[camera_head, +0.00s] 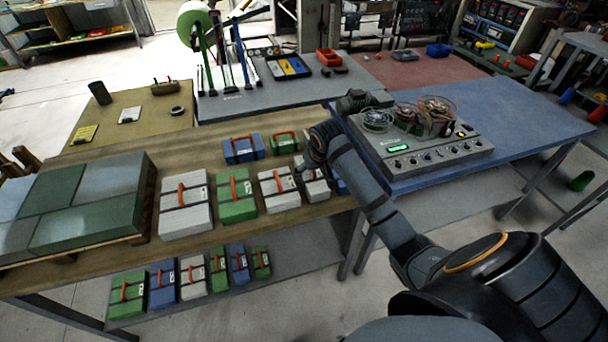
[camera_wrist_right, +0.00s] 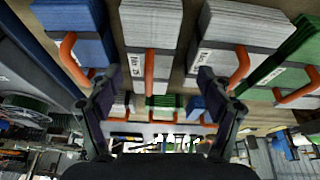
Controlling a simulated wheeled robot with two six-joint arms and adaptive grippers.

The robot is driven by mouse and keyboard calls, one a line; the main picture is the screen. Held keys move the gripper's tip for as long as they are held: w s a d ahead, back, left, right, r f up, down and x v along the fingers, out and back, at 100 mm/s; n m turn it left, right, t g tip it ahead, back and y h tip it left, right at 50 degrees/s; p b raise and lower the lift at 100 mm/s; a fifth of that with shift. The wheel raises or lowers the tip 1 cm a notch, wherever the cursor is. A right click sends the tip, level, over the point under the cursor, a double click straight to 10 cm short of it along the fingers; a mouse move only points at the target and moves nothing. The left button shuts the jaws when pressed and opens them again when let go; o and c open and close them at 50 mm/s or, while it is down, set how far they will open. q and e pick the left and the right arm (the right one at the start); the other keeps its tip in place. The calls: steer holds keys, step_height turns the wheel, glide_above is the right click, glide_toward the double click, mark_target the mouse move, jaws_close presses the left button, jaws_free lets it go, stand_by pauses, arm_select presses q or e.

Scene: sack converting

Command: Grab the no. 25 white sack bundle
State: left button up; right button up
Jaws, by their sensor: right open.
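The no. 25 white sack bundle (camera_wrist_right: 150,25) is in the middle of the right wrist view, with an orange handle and a label that seems to read No. 25. In the head view it is the white bundle (camera_head: 318,189) at the right of the front row, partly hidden by my right gripper (camera_head: 312,168). In the right wrist view my right gripper (camera_wrist_right: 158,80) is open, with one finger on each side of the orange handle; I cannot tell whether they touch anything. My left gripper is not in view.
Close beside it are a blue bundle (camera_wrist_right: 75,20) and another white bundle (camera_head: 279,192). A green bundle (camera_head: 237,198) and a larger white one (camera_head: 184,205) continue the row. More bundles stand on the lower shelf (camera_head: 300,262). A grey control box (camera_head: 425,150) stands on the blue table to the right.

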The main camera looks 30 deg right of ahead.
mark_target(311, 173)
steer(key=shift+w+d+r+m, duration=0.4)
steer(key=shift+w+d+r, duration=0.6)
steer(key=shift+r, duration=0.2)
steer(key=shift+w, duration=0.1)
steer(key=shift+w+a+f, duration=0.1)
steer(key=shift+w+f, duration=0.05)
steer(key=shift+f, duration=0.15)
steer(key=x, duration=0.4)
steer(key=shift+w+f+p, duration=0.1)
steer(key=shift+f+p, duration=0.2)
steer(key=shift+f, duration=0.3)
steer(key=p+x, duration=0.1)
steer(key=x, duration=0.3)
steer(key=shift+f, duration=0.4)
steer(key=shift+r, duration=0.1)
steer(key=c, duration=1)
